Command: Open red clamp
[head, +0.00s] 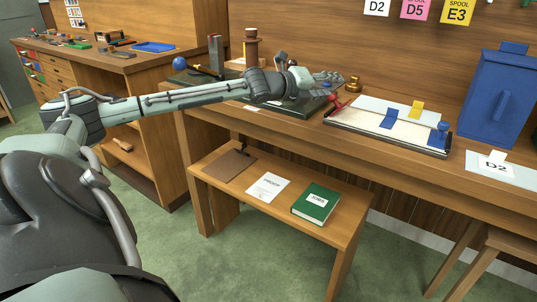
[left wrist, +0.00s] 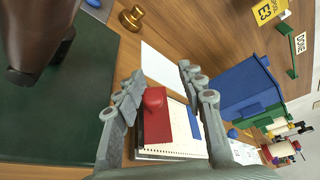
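The red clamp (head: 337,103) sits at the left end of a white pad on a board (head: 385,127) on the workbench. In the left wrist view the red clamp (left wrist: 153,125) shows as a flat red plate with a rounded red knob, between my fingers in the picture. My left gripper (head: 327,78) is just above and left of the clamp in the head view. Its two fingers stand apart in the left wrist view (left wrist: 161,75), with nothing held. I cannot tell whether a finger touches the clamp. My right gripper is not in view.
A blue clamp (head: 389,118), a yellow clamp (head: 417,109) and a blue knob (head: 438,135) are also on the board. A brass piece (head: 353,84) stands behind it. A blue bin (head: 499,97) stands at right. A dark green base (left wrist: 60,100) lies left of the fingers.

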